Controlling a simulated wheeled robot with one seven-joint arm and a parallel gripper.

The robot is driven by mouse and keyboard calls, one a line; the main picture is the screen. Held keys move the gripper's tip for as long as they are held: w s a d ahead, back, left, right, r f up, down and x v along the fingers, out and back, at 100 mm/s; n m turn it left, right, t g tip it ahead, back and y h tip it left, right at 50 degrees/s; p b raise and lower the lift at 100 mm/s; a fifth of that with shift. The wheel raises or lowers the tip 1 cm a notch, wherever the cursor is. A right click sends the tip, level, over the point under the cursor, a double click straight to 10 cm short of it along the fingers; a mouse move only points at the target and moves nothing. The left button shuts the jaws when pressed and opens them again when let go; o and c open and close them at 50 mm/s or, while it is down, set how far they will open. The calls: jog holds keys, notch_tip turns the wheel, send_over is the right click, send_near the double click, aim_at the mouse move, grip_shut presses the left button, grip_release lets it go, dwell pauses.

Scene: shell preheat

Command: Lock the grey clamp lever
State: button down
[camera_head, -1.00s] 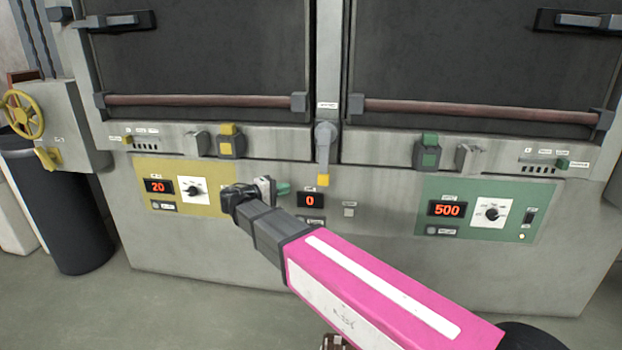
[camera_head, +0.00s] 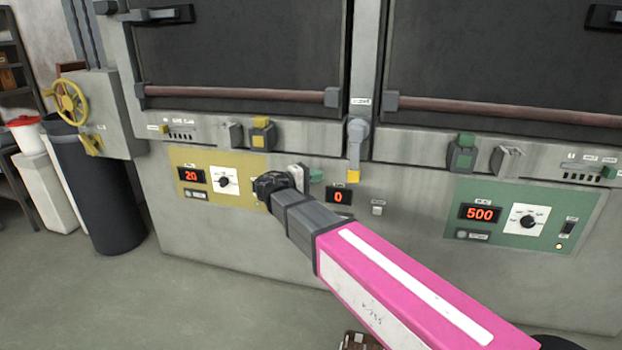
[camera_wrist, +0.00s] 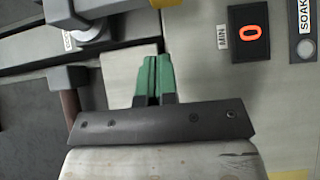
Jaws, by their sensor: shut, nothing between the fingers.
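The grey clamp lever (camera_head: 355,150) is on the centre post between the two dark doors. It hangs almost straight down from its round pivot, with a yellow tip (camera_head: 353,176) at the lower end. In the wrist view the lever (camera_wrist: 120,22) lies across the top left. My gripper (camera_head: 315,175) is in front of the panel, left of and about level with the yellow tip, and apart from the lever. Its green fingers (camera_wrist: 153,80) are together and empty in the wrist view.
The red "0" display (camera_head: 339,197) is below the lever. A yellow panel (camera_head: 205,192) is at left, a green panel (camera_head: 480,245) at right. Yellow and green block handles (camera_head: 262,133) (camera_head: 461,152) flank the lever on the ledge. A dark bin (camera_head: 100,195) stands at far left.

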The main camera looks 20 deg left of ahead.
jog(key=w+d, duration=0.3)
jog(key=d, duration=0.4)
jog(key=shift+w+d, duration=0.35)
jog(key=shift+d, duration=0.05)
jog(key=shift+w, duration=0.1)
